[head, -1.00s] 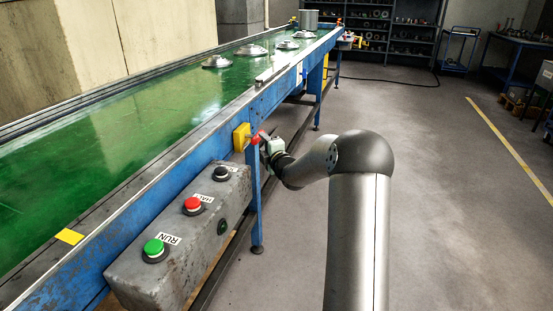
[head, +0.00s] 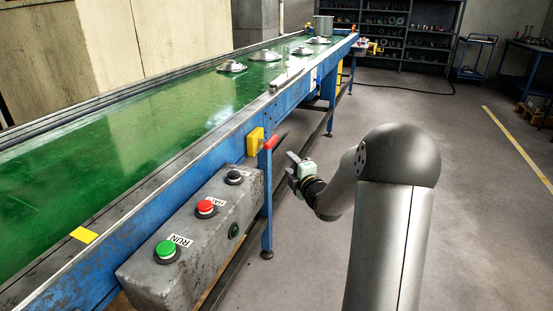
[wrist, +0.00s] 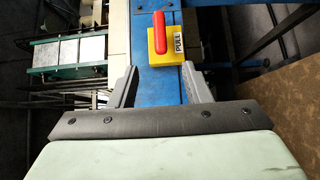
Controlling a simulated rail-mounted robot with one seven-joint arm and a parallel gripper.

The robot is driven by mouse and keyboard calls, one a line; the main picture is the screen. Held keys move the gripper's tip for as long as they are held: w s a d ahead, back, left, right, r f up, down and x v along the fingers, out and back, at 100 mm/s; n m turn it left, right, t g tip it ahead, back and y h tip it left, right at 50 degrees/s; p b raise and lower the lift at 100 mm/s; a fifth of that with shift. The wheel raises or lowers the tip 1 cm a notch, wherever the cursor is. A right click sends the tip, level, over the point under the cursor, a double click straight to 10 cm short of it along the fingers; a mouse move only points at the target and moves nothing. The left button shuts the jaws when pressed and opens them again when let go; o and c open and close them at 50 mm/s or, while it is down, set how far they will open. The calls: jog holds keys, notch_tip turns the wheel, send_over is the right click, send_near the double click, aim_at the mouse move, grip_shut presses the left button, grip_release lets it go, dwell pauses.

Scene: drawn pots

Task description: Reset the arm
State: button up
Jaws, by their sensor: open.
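My gripper (head: 291,168) is open and empty in the head view, beside the conveyor's near side, to the right of the red pull handle (head: 270,143) and apart from it. In the wrist view the two grey fingers of my gripper (wrist: 157,88) are spread wide with nothing between them. Ahead of them, the red handle (wrist: 159,32) stands on its yellow plate (wrist: 166,54), marked PULL. In the head view the yellow plate (head: 255,141) is fixed to the conveyor's blue side rail.
The green conveyor belt (head: 130,120) carries several metal lids (head: 232,67) and a grey pot (head: 323,26) at its far end. A grey control box (head: 190,240) with green, red and black buttons hangs on the near side. The floor to the right is open.

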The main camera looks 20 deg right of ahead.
jog(key=s+a+r+m+g+h+p, duration=0.2)
jog(key=s+a+r+m+g+p, duration=0.65)
jog(key=s+a+p, duration=0.3)
jog(key=s+a+r+m+g+y+p, duration=0.1)
jog(key=s+a+r+m+g+p, duration=0.1)
jog(key=s, duration=1.1)
jog(key=s+a+r+m+g+y+p, duration=0.1)
jog(key=s+a+m+g+p, duration=0.4)
jog(key=s, duration=0.8)
jog(key=a+r+m+g, duration=0.1)
jog(key=a+m+g, duration=0.1)
jog(key=a, duration=0.1)
jog(key=shift+s+a, duration=0.35)
jog(key=shift+a, duration=0.05)
